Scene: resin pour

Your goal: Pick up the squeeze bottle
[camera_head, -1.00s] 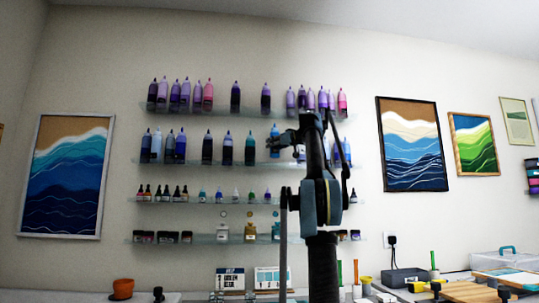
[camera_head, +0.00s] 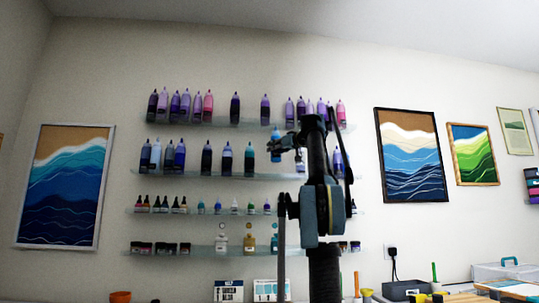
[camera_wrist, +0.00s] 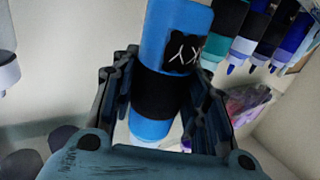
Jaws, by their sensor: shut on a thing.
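The squeeze bottle (camera_head: 276,134) is blue with a dark band and stands roughly upright in the head view, at the second shelf from the top. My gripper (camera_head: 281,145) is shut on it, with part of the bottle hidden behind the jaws. In the wrist view the blue bottle (camera_wrist: 178,32) fills the middle, with a black label bearing white marks and a black band. My gripper's dark fingers (camera_wrist: 158,88) lie along both sides of it. The bottle appears held just above the shelf, though the gap is hard to judge.
Several other bottles (camera_head: 207,158) stand on the second glass shelf (camera_head: 190,174), left and right of my arm. The upper shelf (camera_head: 200,123) holds more bottles close above. Lower shelves (camera_head: 150,211) hold small bottles and jars. Framed pictures (camera_head: 412,155) hang at the sides.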

